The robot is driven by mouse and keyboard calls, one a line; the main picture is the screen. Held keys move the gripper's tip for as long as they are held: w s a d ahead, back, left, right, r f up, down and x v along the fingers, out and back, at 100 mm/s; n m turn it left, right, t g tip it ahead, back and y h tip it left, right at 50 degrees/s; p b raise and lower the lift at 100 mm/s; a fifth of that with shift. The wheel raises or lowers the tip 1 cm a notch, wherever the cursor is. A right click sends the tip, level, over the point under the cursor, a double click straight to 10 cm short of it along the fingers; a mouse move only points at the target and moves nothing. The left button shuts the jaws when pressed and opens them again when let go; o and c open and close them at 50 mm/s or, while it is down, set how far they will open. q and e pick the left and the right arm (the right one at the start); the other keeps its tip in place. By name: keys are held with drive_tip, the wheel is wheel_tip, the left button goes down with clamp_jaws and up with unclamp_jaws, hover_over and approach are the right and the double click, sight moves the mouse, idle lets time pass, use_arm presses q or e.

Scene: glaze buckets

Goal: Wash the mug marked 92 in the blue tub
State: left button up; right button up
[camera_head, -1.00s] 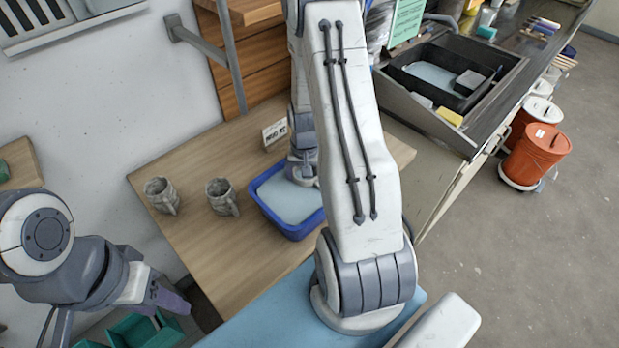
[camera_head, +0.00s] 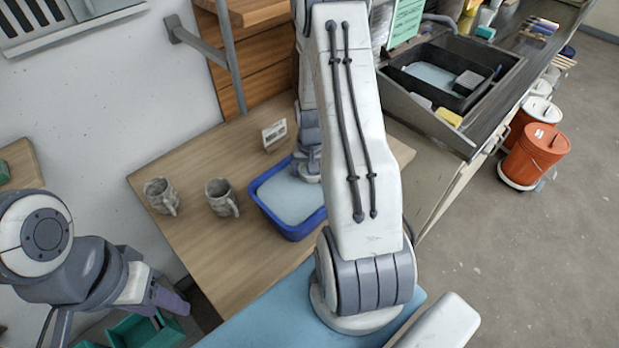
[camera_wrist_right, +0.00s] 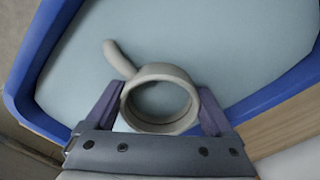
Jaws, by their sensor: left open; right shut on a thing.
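The blue tub (camera_head: 276,223), filled with pale water, stands on the wooden table; its rim (camera_wrist_right: 30,75) frames the right wrist view. My right gripper (camera_wrist_right: 160,103) is shut on a grey mug (camera_wrist_right: 161,70), one finger on each side, over the water. I look into the mug's round opening, and its handle points up-left. I cannot tell how deep it sits, and no number shows on it. My right arm hides this mug in the head view. Two grey mugs (camera_head: 161,196) (camera_head: 221,198) stand left of the tub, their marks unreadable. My left gripper (camera_head: 170,299) is open, low at left.
A small sign (camera_head: 274,136) stands behind the tub. A dark sink (camera_head: 440,75) with a yellow sponge (camera_head: 449,117) is to the right. Orange buckets (camera_head: 535,152) stand on the floor beyond. The table's front left is clear.

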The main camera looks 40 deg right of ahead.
wheel_tip(320, 180, up, 9)
drive_tip(key=p, duration=0.7)
idle(2.1)
wheel_tip(320, 180, up, 5)
drive_tip(key=p, duration=0.3)
drive_tip(key=shift+f+p, duration=0.2)
drive_tip(key=shift+p, duration=0.2)
